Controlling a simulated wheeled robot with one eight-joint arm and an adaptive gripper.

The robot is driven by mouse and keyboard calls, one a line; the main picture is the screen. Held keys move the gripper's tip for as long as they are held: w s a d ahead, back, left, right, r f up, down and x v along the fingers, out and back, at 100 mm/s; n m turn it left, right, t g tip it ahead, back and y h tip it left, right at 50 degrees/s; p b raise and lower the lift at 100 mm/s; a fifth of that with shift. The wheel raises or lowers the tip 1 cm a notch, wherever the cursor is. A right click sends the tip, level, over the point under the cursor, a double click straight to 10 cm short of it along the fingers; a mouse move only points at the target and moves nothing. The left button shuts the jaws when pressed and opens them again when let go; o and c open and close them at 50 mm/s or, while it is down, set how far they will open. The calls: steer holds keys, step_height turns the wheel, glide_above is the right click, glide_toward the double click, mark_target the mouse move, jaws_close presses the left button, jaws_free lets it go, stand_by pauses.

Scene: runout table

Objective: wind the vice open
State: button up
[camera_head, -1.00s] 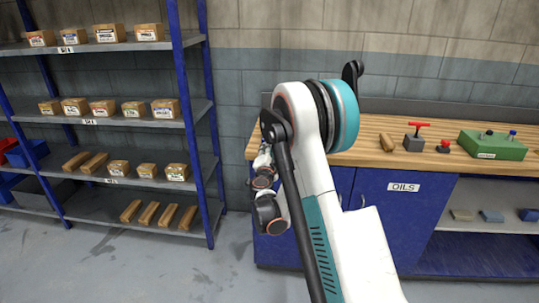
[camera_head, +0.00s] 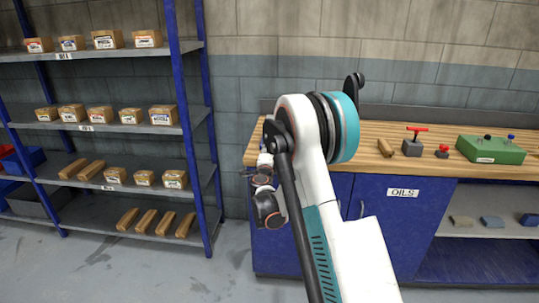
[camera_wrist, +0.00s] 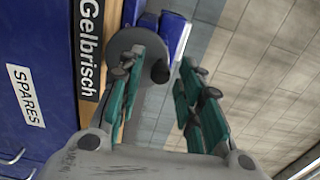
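My gripper (camera_wrist: 160,75) is open in the wrist view, its two teal fingers apart with nothing held. Beyond the fingertips is a grey disc (camera_wrist: 124,40) with a dark round knob (camera_wrist: 160,71) at its side; it looks like the vice's handwheel. The left finger covers part of the disc. The knob shows in the gap between the fingers, seemingly beyond them; I cannot tell how far. The vice's jaws cannot be made out. In the head view my arm hides much of the bench's left end, and neither the vice nor the fingers show clearly.
The wooden bench (camera_head: 330,172) has blue cabinets (camera_head: 385,235) below. On it are a red T-handled block (camera_head: 412,147), a red button (camera_head: 442,152), a wooden piece (camera_head: 385,147) and a green box (camera_head: 490,150). A blue-framed shelf (camera_head: 185,100) with boxes stands left, with floor between.

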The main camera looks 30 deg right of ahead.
steer(key=m, duration=0.6)
steer(key=shift+m, duration=0.4)
jaws_close()
steer(key=n, duration=0.3)
steer(key=shift+w+a+f, duration=0.15)
steer(key=shift+w+a, duration=0.05)
steer(key=shift+a, duration=0.15)
steer(key=n, duration=0.3)
steer(key=shift+w+a+f+n, duration=0.2)
steer(key=shift+a+f+n, duration=0.1)
steer(key=shift+n, duration=0.1)
